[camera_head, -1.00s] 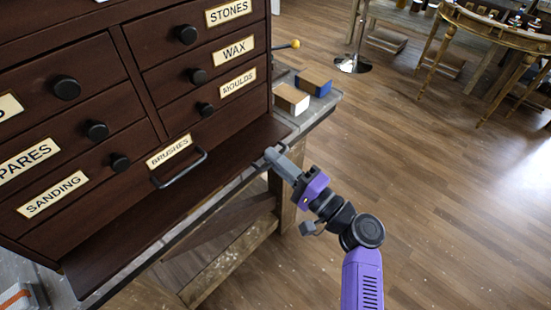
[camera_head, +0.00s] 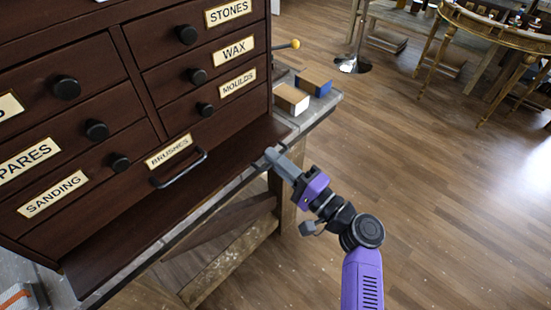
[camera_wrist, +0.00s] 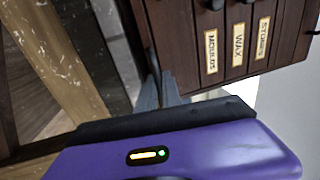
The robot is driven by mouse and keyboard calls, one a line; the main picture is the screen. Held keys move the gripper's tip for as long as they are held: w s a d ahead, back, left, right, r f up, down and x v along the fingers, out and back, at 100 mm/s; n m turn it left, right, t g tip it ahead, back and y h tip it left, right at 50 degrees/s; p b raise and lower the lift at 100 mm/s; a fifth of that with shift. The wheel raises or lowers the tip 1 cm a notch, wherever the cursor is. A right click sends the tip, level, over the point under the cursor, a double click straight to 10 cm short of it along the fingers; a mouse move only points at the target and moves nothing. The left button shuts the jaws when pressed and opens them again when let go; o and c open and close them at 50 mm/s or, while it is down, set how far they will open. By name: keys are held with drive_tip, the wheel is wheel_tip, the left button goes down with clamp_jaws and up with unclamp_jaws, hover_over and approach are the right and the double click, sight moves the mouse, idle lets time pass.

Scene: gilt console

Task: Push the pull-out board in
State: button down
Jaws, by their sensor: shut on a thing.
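The pull-out board (camera_head: 225,165) is a dark brown slab. It sticks out at the foot of the dark wooden drawer cabinet (camera_head: 150,95), below the drawer labelled BRUSHES (camera_head: 168,152). My gripper (camera_head: 271,155) is at the front edge of the board, near its right end, and is shut on that edge. The wrist view shows my grey fingers (camera_wrist: 160,90) close together against a thin dark edge, with the labelled drawers beyond. The exact contact between the fingertips and the board is partly hidden.
A curved dark handle (camera_head: 180,169) juts from the BRUSHES drawer above the board. Blocks, one pale-sided (camera_head: 291,99) and one blue (camera_head: 315,81), lie on the grey bench right of the cabinet. Open wooden floor (camera_head: 450,190) lies to the right.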

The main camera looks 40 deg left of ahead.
sight(262, 149)
drive_tip(key=a+b, duration=0.3)
drive_tip(key=a, duration=0.1)
drive_tip(key=shift+w+f+b, duration=0.15)
drive_tip(key=shift+f+b, duration=0.1)
drive_tip(key=shift+b, duration=0.05)
drive_tip(key=shift+a+r, duration=0.1)
drive_tip(key=shift+a, duration=0.1)
drive_tip(key=c, duration=1.5)
unclamp_jaws()
drive_tip(key=shift+r, duration=0.1)
drive_tip(key=shift+c, duration=0.2)
drive_tip(key=shift+d, duration=0.1)
